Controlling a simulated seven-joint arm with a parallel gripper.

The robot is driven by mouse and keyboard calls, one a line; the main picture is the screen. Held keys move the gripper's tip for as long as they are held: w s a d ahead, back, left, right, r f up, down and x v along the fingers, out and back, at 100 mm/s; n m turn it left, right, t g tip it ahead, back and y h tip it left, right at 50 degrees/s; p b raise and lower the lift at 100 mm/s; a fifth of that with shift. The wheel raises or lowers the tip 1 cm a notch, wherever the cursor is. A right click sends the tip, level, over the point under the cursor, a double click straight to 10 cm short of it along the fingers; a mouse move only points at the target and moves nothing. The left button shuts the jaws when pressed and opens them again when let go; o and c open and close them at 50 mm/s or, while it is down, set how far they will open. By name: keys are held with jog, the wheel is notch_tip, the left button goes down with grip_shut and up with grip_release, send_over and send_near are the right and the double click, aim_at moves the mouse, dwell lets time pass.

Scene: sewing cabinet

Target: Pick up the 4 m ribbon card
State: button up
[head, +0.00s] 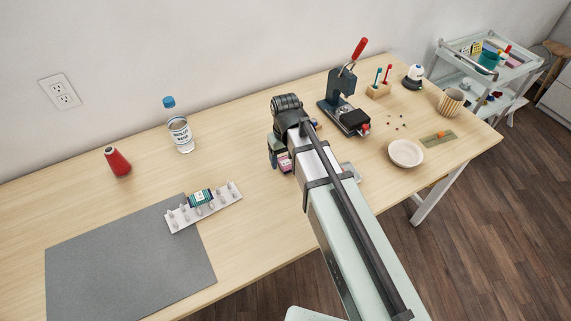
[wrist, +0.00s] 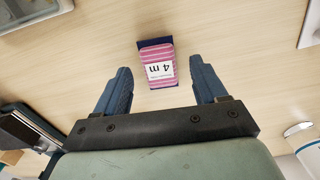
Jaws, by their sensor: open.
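The 4 m ribbon card (wrist: 157,57) lies on the table in the wrist view, a small dark blue card wound with pink striped ribbon and a white label reading "4 m". In the head view the pink and white card (head: 284,163) shows beside my gripper, partly hidden by it. My gripper (wrist: 161,75) is open, its two blue-grey fingers on either side of the card's near end. Gaps show between the fingers and the card, and nothing is held. My gripper also shows in the head view (head: 277,155), pointing down at the table.
A dark press (head: 340,88) stands behind and right of my gripper. A white bowl (head: 406,153) is farther right. A white rack (head: 204,207) holding a teal card, a grey mat (head: 130,265), a water bottle (head: 181,133) and a red thread cone (head: 117,161) are left.

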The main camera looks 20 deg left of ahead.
jog(key=shift+f, duration=0.55)
jog(key=shift+c, duration=0.5)
jog(key=c, duration=1)
jog(key=shift+r, duration=0.1)
